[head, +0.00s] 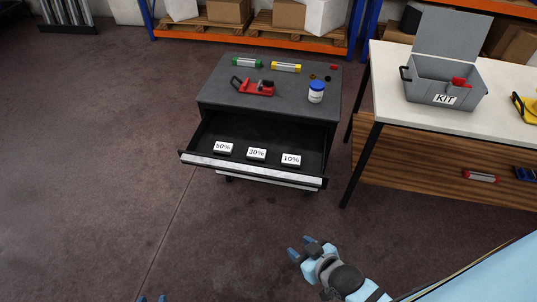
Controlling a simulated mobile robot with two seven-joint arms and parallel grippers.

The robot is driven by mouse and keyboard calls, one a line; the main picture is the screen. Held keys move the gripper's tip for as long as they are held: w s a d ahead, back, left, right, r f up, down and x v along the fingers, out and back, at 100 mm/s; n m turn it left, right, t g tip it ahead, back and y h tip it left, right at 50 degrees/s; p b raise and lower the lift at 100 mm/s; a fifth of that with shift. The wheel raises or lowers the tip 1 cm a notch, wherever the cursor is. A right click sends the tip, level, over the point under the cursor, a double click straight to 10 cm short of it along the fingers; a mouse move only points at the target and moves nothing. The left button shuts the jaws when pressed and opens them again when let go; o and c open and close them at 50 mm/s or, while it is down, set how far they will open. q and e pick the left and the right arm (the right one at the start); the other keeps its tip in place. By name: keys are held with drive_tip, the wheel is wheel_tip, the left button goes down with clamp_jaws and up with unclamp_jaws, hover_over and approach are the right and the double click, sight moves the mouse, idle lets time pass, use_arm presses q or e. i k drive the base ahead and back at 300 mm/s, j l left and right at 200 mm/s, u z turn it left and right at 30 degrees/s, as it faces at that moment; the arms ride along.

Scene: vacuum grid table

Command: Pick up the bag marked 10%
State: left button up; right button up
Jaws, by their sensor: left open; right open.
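The bag marked 10% (291,160) lies in an open drawer (253,172), at the right end of a row of three. The bag marked 30% (256,154) is left of it, and the bag marked 50% (222,148) is at the left end.
The grey cabinet top (220,88) holds a red tool (256,89), a white-and-blue jar (316,92), a green tube (247,62) and a yellow tube (286,67). A white-topped table (395,110) with an open KIT box (440,80) stands close on the right. Floor in front of the drawer is clear.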

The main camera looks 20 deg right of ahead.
sight(294, 161)
drive_tip(key=l+z, duration=0.2)
drive_tip(key=l, duration=0.2)
drive_tip(key=i+l+z, duration=0.2)
drive_tip(key=l, duration=0.2)
drive_tip(key=i+l+z, duration=0.2)
drive_tip(key=l, duration=0.15)
drive_tip(key=l+z, duration=0.2)
drive_tip(key=l, duration=0.2)
drive_tip(key=i+l+z, duration=0.2)
drive_tip(key=l, duration=0.1)
